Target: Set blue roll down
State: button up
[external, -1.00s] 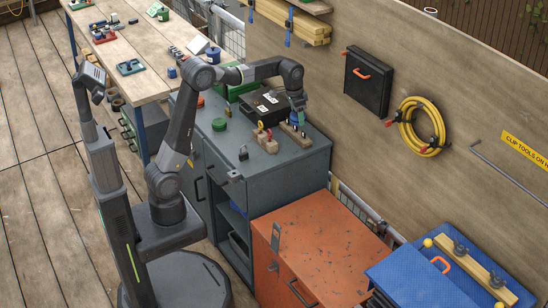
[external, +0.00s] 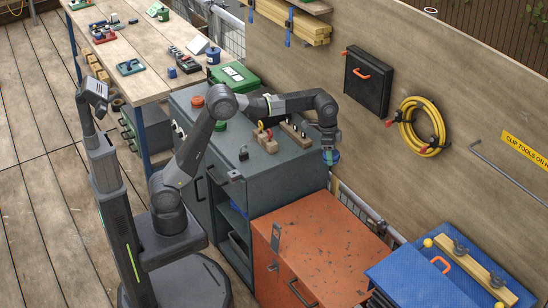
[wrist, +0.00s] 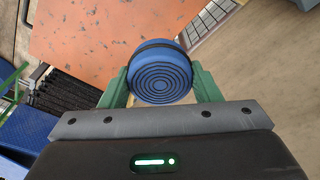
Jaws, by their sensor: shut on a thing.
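The blue roll (external: 331,158) hangs in my gripper (external: 329,146), just off the right end of the grey cabinet's top. The wrist view shows the blue roll (wrist: 162,72) end-on, with dark concentric rings, between the two green fingers of my gripper (wrist: 161,88). The fingers are shut on its sides. Nothing shows directly under the roll as support; it appears held in the air.
The orange cabinet (external: 318,246) has a scuffed, clear top below and in front. The grey cabinet (external: 285,165) carries a wooden block with tools (external: 266,141) and a wooden strip (external: 293,133). A blue bench (external: 410,270) stands at right; the plywood wall (external: 400,90) rises behind.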

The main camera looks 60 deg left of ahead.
aim_at(326, 218)
notch_tip(326, 218, down, 31)
jog(key=shift+r+b, duration=0.2)
jog(key=shift+b, duration=0.2)
jog(key=shift+f, duration=0.25)
jog(key=o, duration=1)
jog(key=shift+r, duration=0.1)
jog(key=r, duration=0.4)
jog(key=a+r, duration=0.1)
jog(key=r, duration=0.3)
jog(key=s+r+p, duration=0.1)
jog(key=r, duration=0.3)
jog(key=shift+s+a+r, duration=0.1)
jog(key=shift+a, duration=0.05)
